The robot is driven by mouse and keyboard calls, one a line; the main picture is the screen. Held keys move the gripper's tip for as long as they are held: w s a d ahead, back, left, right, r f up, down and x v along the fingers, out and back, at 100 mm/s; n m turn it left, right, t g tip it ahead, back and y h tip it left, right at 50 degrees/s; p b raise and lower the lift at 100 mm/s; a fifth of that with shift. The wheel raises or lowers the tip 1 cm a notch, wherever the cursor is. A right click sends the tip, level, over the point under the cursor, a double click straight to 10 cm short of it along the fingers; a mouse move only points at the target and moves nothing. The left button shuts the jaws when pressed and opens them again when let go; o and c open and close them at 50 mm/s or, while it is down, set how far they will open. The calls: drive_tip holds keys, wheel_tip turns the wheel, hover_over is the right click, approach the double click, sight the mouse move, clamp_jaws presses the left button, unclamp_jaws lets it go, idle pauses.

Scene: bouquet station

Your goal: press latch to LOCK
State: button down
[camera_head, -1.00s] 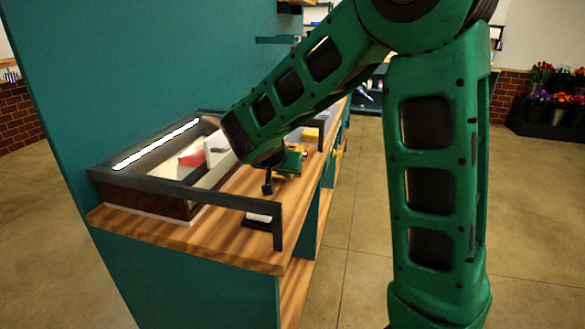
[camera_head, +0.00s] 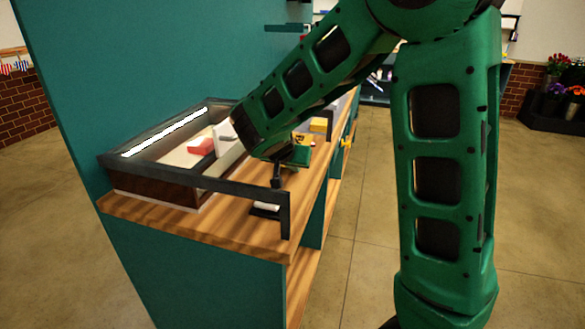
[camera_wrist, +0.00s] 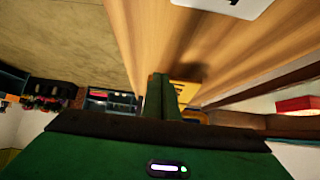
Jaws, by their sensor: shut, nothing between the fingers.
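My gripper (camera_head: 277,183) hangs over the front part of the wooden counter, pointing down, with its dark tip low near the front rail. It is shut and empty; its green end (camera_wrist: 163,90) also shows in the wrist view. A small white piece on a dark base (camera_head: 265,207) lies on the counter just below and in front of the tip, partly behind the rail. It may be the latch, but no LOCK mark is readable. A white plate with a dark mark (camera_wrist: 228,5) is cut off at the top of the wrist view.
A dark-framed case (camera_head: 150,185) with a light strip holds a red thing (camera_head: 200,146). Its rail (camera_head: 240,188) runs along the front. A yellow block (camera_head: 319,125) stands farther back on the counter (camera_head: 215,222).

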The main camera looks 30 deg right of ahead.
drive_tip(key=r, duration=0.1)
drive_tip(key=a+r, duration=0.1)
drive_tip(key=s+r, duration=0.1)
drive_tip(key=r, duration=0.1)
drive_tip(key=shift+a+r, duration=0.1)
drive_tip(key=shift+a, duration=0.05)
drive_tip(key=s+a+f+v, duration=0.1)
drive_tip(key=v, duration=0.7)
drive_tip(key=shift+s+a, duration=0.15)
drive_tip(key=shift+s, duration=0.1)
drive_tip(key=s+d+f+g+y, duration=0.1)
drive_tip(key=s+d+f+g, duration=0.1)
drive_tip(key=s+d, duration=0.5)
drive_tip(key=s+d+f+g+y, duration=0.1)
drive_tip(key=s+d+f+g, duration=0.2)
drive_tip(key=s+d, duration=0.35)
drive_tip(key=s+f+n+g+y, duration=0.1)
drive_tip(key=s+f+y, duration=0.1)
drive_tip(key=s, duration=0.6)
drive_tip(key=s+f+n+y, duration=0.1)
drive_tip(key=s+f+y, duration=0.1)
drive_tip(key=s, duration=0.7)
drive_tip(key=shift+a+g, duration=0.3)
drive_tip(key=shift+g, duration=0.1)
